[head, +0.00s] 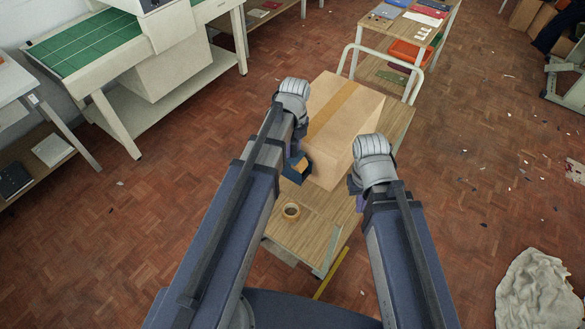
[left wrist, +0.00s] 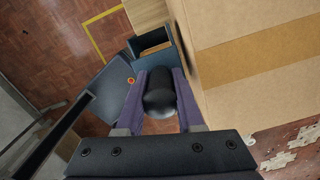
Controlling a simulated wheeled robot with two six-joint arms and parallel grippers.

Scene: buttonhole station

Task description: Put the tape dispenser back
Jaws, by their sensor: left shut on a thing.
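The tape dispenser (head: 294,175) is a dark blue body with a tan patch, at the near left side of the cardboard box (head: 345,112). My left gripper (left wrist: 160,95) is shut on its black handle (left wrist: 159,92), which lies between the purple fingers in the left wrist view. The dispenser's blue frame (left wrist: 152,42) shows just beyond the handle, close beside the box. In the head view my left arm hides part of the dispenser. My right gripper (head: 358,200) is on the right of the box, mostly hidden by its own wrist, so its jaws cannot be made out.
The box, with a tape strip along its top, stands on a wooden-topped table (head: 310,235). A trolley with an orange tray (head: 405,52) stands behind. A green cutting mat (head: 85,42) is on a left table.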

